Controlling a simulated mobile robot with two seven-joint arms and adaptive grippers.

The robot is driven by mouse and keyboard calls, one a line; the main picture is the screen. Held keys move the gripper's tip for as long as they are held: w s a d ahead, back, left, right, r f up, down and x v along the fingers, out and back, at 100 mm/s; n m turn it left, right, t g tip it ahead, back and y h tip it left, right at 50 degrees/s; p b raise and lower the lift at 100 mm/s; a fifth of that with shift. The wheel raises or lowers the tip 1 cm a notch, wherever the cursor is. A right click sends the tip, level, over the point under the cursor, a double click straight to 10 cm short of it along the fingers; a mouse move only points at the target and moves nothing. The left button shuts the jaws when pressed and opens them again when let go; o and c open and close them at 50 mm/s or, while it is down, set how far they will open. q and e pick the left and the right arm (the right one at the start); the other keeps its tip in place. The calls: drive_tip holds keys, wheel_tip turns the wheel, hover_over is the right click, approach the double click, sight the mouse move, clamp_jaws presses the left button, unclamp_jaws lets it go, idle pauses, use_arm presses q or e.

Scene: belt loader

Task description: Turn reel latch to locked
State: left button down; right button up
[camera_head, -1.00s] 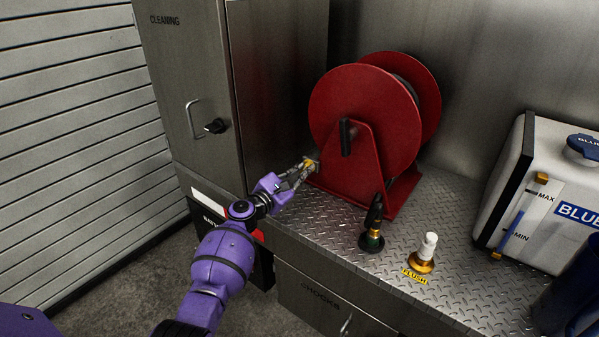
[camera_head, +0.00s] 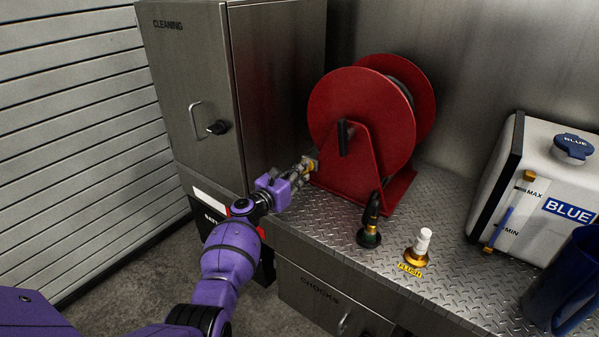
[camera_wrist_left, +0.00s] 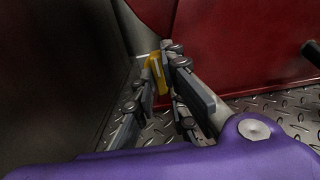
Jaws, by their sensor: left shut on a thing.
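The red hose reel (camera_head: 362,118) stands on the tread-plate counter, with a black crank handle (camera_head: 345,137) on its front. The small yellow reel latch (camera_head: 313,160) is at the lower left of the reel's stand. My left gripper (camera_head: 308,166) reaches it from the front left and is shut on it. In the left wrist view the latch (camera_wrist_left: 157,72) shows as a yellow piece between the fingertips (camera_wrist_left: 160,60), beside the red stand. The fingers hide part of the latch, and its exact angle is hard to tell. My right gripper is not in view.
A steel cabinet marked CLEANING (camera_head: 180,100) stands close on the left of my gripper. A black hose nozzle (camera_head: 371,222), a white-topped FLUSH fitting (camera_head: 421,247), a blue-labelled white tank (camera_head: 535,190) and a blue jug (camera_head: 565,285) stand to the right on the counter (camera_head: 330,228).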

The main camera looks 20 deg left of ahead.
use_arm(q)
drive_tip(key=shift+f, duration=0.1)
drive_tip(key=c, duration=1.8)
unclamp_jaws()
drive_tip(key=shift+s, duration=0.1)
drive_tip(key=v, duration=1.2)
